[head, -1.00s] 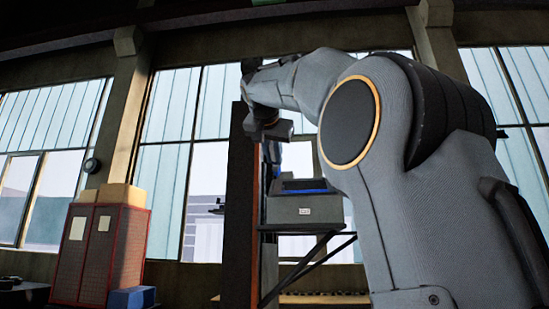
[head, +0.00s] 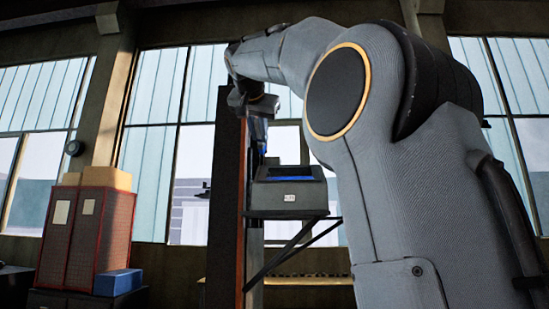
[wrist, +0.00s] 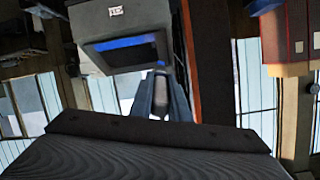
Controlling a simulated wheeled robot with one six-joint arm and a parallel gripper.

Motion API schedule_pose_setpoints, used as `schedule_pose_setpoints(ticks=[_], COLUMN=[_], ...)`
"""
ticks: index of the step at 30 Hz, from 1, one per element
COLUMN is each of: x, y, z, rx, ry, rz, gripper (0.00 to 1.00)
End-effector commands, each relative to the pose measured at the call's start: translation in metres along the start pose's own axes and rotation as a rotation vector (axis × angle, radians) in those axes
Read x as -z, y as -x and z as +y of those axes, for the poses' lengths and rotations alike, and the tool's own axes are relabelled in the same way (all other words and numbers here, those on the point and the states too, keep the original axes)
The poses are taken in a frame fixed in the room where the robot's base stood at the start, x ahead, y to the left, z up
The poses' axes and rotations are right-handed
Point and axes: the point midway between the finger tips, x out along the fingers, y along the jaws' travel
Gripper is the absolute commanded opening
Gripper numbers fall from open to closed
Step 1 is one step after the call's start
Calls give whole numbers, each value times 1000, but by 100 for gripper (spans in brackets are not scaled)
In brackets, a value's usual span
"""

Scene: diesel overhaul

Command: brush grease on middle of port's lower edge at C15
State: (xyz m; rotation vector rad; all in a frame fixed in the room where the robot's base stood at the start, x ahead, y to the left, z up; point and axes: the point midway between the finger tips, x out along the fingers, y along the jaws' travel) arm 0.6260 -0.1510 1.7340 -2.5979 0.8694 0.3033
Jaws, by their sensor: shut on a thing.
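A grey box (head: 288,197) with a white label stands on a bracketed shelf; a dark, slanted port with a blue strip opens in its upper front. The wrist view shows the same box (wrist: 115,20) upside down, with its label, too small to read surely, at the top. The port (wrist: 125,55) and its blue strip lie below the label there. My gripper (head: 262,145) is above the box's left part. In the wrist view its two fingers (wrist: 160,95) are shut on a slim dark-grey thing, probably the brush (wrist: 160,97). Its tip is not clear.
A tall dark post (head: 225,190) with an orange edge stands close left of the box. A red cabinet (head: 85,235) with boxes on top stands farther left, beside a blue bin (head: 118,282). Diagonal struts (head: 285,255) run under the shelf. Windows fill the background.

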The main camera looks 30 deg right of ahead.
Motion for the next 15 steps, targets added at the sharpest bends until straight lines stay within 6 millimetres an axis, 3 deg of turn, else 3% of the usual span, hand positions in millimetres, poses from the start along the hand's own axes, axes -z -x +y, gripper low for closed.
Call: schedule_pose_setpoints(ticks=[15], x=[-4], y=[-6], z=[1], rx=[-1], ry=[0], rz=[0], gripper=[0])
